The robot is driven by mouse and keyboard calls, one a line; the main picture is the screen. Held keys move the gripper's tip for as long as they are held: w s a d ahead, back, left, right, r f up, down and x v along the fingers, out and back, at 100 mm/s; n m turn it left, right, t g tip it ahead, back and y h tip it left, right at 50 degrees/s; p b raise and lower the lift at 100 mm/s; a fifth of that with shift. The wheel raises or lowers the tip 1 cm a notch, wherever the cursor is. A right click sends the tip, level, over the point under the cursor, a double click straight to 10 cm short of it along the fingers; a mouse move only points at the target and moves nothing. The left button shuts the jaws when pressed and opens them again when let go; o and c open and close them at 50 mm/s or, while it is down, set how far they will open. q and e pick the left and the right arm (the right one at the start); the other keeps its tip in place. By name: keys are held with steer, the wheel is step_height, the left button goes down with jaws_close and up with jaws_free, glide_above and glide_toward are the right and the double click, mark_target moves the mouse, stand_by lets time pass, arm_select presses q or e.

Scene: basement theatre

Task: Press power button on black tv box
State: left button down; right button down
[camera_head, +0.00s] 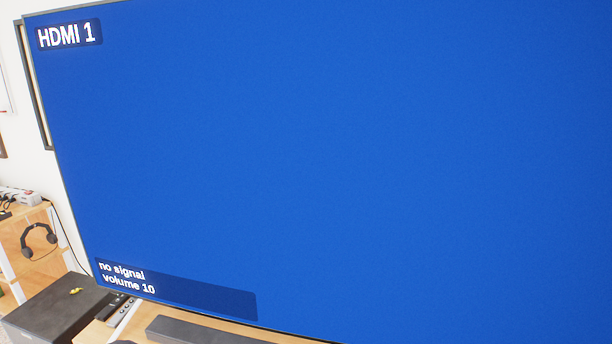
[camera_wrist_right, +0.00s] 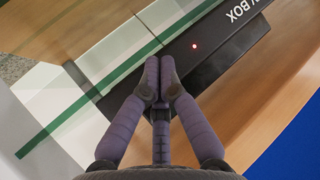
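The black TV box (camera_wrist_right: 222,62) lies on a wooden surface in the right wrist view. White lettering ending in "BOX" and a small lit red light (camera_wrist_right: 194,46) show on it. My right gripper (camera_wrist_right: 159,64) has its two fingers together, with nothing between them. The fingertips are over the box, to the left of and a little below the red light. I cannot tell whether they touch it. The fingers hide part of the box, and I cannot make out a separate button. My left gripper is in neither view.
A large TV (camera_head: 330,160) fills the head view, blue with "HDMI 1", "no signal" and "volume 10". A long dark bar (camera_head: 195,331) lies below it. A dark block (camera_head: 55,308), remotes (camera_head: 118,304) and headphones (camera_head: 38,240) are at the left.

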steer(key=shift+w, duration=0.2)
stand_by(0.3)
steer(key=shift+s, duration=0.15)
steer(key=shift+s+a, duration=0.15)
steer(key=shift+s, duration=0.35)
steer(key=shift+s+a+p, duration=0.15)
steer(key=shift+s+a, duration=0.05)
steer(key=shift+s, duration=0.75)
steer(key=shift+s+a+p, duration=0.15)
steer(key=shift+s+a, duration=0.1)
steer(key=shift+s, duration=0.75)
steer(key=shift+s+a+p, duration=0.15)
steer(key=shift+s+a, duration=0.05)
steer(key=shift+s, duration=0.75)
steer(key=s, duration=0.2)
steer(key=shift+s+a, duration=0.3)
steer(key=shift+a, duration=0.05)
